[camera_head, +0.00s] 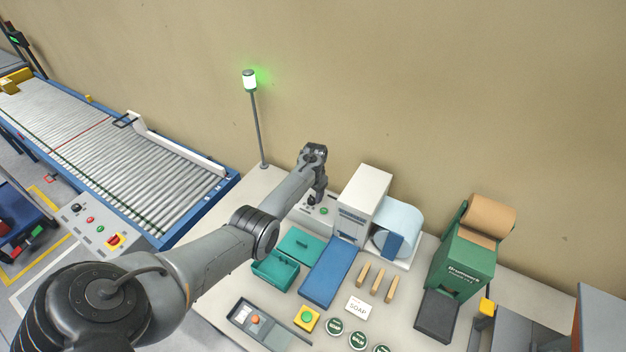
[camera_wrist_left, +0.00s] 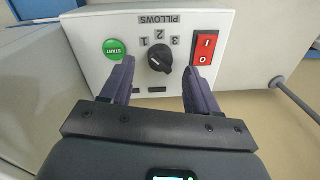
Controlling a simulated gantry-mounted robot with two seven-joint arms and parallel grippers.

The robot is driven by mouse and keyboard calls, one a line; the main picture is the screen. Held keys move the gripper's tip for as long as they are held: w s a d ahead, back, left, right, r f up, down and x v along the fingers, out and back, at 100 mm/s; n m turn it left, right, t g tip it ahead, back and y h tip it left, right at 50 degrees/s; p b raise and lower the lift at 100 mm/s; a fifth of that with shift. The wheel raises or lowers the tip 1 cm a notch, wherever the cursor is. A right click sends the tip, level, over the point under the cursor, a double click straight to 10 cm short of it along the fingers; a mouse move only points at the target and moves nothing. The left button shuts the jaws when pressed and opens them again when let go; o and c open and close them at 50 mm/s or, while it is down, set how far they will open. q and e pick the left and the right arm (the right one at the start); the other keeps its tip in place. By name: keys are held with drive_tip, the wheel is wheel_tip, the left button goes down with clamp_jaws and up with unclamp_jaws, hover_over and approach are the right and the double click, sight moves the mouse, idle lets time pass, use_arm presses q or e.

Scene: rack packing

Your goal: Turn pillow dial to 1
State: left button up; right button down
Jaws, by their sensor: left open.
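The pillow dial (camera_wrist_left: 160,57) is a black knob on a white panel (camera_wrist_left: 90,45) in the left wrist view. I cannot tell surely which number the knob points to. My left gripper (camera_wrist_left: 158,70) is open, with one dark finger on each side of the dial and apart from it. In the head view my left gripper (camera_head: 317,196) points down over the small panel (camera_head: 323,212) and hides the dial.
A green START button (camera_wrist_left: 114,49) and a red switch (camera_wrist_left: 204,47) flank the dial closely. A white machine (camera_head: 362,200) with a film roll stands right of the panel. A lamp post (camera_head: 257,125) stands behind left. Teal boxes (camera_head: 275,268) lie in front.

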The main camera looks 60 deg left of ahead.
sight(313, 201)
use_arm(q)
wheel_tip(313, 201, up, 8)
drive_tip(key=shift+d, duration=0.2)
drive_tip(key=shift+f, duration=0.15)
idle(0.4)
